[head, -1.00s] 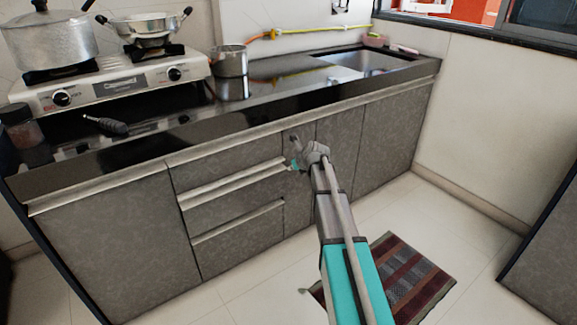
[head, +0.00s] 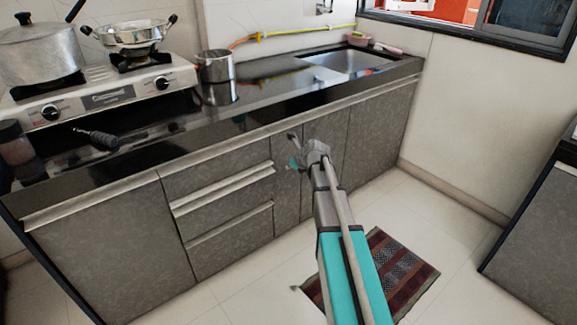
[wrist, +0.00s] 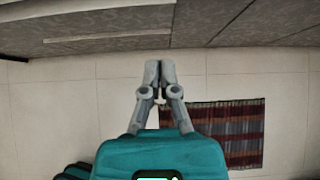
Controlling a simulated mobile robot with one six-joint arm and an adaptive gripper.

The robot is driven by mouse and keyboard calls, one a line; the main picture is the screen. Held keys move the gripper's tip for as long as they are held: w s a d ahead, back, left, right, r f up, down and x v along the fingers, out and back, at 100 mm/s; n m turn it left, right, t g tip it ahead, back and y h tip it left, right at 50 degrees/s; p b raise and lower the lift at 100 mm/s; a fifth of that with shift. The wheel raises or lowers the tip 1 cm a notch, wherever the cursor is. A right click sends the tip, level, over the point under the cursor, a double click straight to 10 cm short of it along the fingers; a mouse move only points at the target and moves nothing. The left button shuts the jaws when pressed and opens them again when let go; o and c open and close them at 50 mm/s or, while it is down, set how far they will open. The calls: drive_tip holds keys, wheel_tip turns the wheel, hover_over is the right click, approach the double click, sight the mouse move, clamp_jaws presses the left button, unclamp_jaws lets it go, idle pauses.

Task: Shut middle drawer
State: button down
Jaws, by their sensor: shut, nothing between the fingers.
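The middle drawer (head: 228,207) is in the stack of three grey drawers in the head view, with a long pale handle strip (head: 222,188) along its top edge. My gripper (head: 292,150) is just right of the drawer stack, in front of the cabinet doors. In the wrist view my gripper (wrist: 160,69) has its fingertips together and nothing between them. A pale handle strip (wrist: 105,38) on a grey front shows beyond it to the left; which drawer it belongs to is unclear.
Above are the dark countertop (head: 255,100), a stove (head: 100,90) with pots and a sink (head: 345,62). A striped mat (head: 395,270) lies on the floor under my arm. Another cabinet (head: 535,240) stands at the right. Pale floor is open in front of the drawers.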

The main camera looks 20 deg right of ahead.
drive_tip(key=c, duration=0.9)
unclamp_jaws()
drive_tip(key=shift+s+a, duration=0.1)
drive_tip(key=shift+o, duration=0.4)
drive_tip(key=shift+s+a+f+n, duration=0.1)
drive_tip(key=shift+s+a+n, duration=0.1)
drive_tip(key=shift+n, duration=0.2)
drive_tip(key=s+a+f+n+g+h, duration=0.1)
drive_tip(key=s+a+n+g, duration=0.3)
drive_tip(key=s+n, duration=1)
drive_tip(key=s+a+f+n+g+h, duration=0.1)
drive_tip(key=s+a+f+n+g, duration=0.3)
drive_tip(key=s+a+n, duration=0.6)
drive_tip(key=shift+s+a+n+g+h, duration=0.2)
drive_tip(key=shift+s+n+g+h, duration=0.15)
drive_tip(key=shift+s+n, duration=2.8)
drive_tip(key=shift+w+f+n, duration=0.1)
drive_tip(key=shift+w+n, duration=0.55)
drive_tip(key=shift+w, duration=0.1)
